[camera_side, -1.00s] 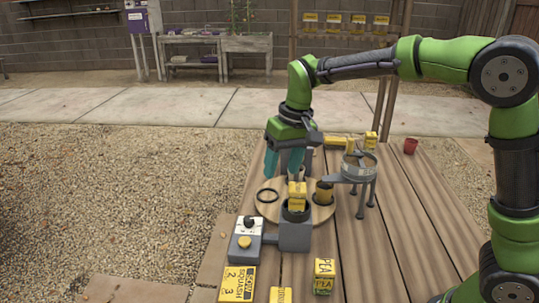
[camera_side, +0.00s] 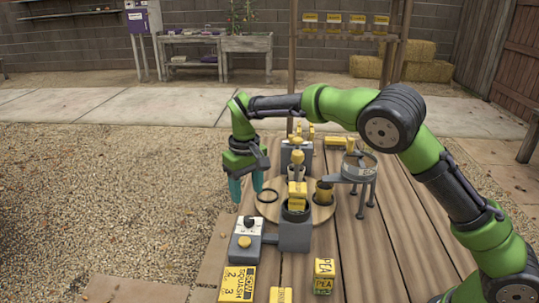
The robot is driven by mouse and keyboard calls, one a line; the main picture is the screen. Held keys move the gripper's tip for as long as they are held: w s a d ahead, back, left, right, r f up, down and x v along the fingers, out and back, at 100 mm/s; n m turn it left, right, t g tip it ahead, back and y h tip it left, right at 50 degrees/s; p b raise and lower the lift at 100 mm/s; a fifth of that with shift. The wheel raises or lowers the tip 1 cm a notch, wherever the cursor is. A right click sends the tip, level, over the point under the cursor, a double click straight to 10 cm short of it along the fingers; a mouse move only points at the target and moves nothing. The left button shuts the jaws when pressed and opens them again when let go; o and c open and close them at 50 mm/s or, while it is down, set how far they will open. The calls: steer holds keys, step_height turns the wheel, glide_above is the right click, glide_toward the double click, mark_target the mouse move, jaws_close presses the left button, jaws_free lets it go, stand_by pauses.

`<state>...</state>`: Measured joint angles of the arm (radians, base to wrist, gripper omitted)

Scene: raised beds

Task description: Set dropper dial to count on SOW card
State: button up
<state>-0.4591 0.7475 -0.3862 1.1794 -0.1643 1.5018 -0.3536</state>
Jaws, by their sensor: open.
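The dropper (camera_side: 243,251) is a grey box on the wooden table with a white-faced dial (camera_side: 249,224) and black knob on top and a yellow button (camera_side: 244,242) in front. The yellow SOW card (camera_side: 238,283) lies at the table's front left and reads SOW, SQUASH and what looks like 2 and 3. My gripper (camera_side: 246,195) points down with its teal fingers apart and empty. In the picture it is just above the dial, but its exact height and distance from it cannot be told. The dial's setting is too small to read.
A yellow PEA box (camera_side: 324,276) stands front right. The table's right side is clear.

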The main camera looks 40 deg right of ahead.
mark_target(249, 218)
step_height(249, 218, down, 9)
stand_by(0.3)
jaws_close()
stand_by(0.3)
steer(key=shift+m, duration=0.3)
steer(key=m, duration=0.5)
steer(key=shift+m, duration=0.3)
steer(key=m, duration=0.5)
steer(key=shift+d, duration=0.1)
steer(key=shift+r+m, duration=0.1)
steer(key=shift+m, duration=0.3)
